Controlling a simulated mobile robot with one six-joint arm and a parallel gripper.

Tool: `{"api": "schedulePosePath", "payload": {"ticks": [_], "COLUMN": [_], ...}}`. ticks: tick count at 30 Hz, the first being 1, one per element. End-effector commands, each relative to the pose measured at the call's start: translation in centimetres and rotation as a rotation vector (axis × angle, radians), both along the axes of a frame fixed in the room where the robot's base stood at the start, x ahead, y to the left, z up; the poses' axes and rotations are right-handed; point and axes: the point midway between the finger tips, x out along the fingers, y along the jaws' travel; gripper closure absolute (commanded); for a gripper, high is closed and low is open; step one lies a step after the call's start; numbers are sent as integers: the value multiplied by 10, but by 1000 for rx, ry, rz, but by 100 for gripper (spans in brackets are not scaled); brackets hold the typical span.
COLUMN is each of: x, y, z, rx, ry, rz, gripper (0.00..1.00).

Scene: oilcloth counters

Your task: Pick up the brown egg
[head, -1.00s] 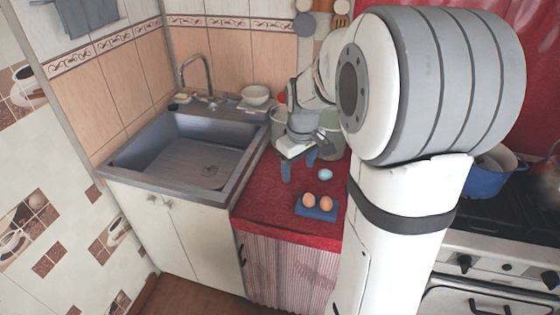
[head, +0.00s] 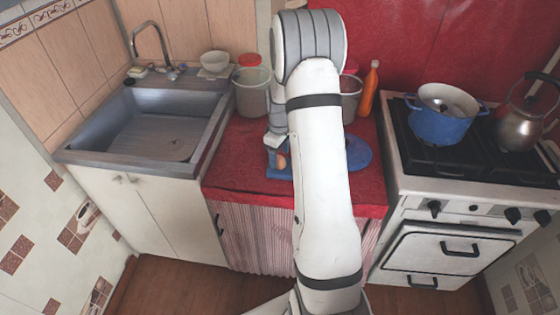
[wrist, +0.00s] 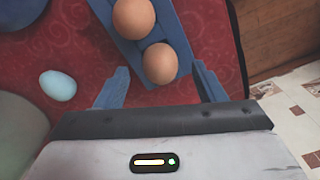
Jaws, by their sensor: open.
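Two brown eggs show in the wrist view, one farther off (wrist: 133,19) and one nearer (wrist: 160,63). Both sit in a blue holder (wrist: 181,22) on the red counter. My gripper (wrist: 161,68) is open and empty, its blue fingers on either side of the nearer brown egg with gaps to it. I cannot tell how high the fingers are above the holder. In the head view, part of a brown egg (head: 282,161) and the holder (head: 277,173) show beside my arm, which hides the rest.
A pale blue egg (wrist: 58,85) lies on the cloth to the left in the wrist view. In the head view, a blue plate (head: 358,153), an orange bottle (head: 369,90) and a bucket (head: 251,92) stand on the counter. The stove with a blue pot (head: 440,120) is to the right.

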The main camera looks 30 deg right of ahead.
Motion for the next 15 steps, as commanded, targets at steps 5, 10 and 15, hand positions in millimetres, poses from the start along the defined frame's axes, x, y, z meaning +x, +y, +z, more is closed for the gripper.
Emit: {"api": "schedulePosePath", "payload": {"ticks": [5,10,15], "x": [0,0,0], "y": [0,0,-1], "z": [-18,-20,-20], "rx": [0,0,0], "ry": [0,-1,-1], "rz": [-1,-1,-2], "gripper": [37,37,45]}}
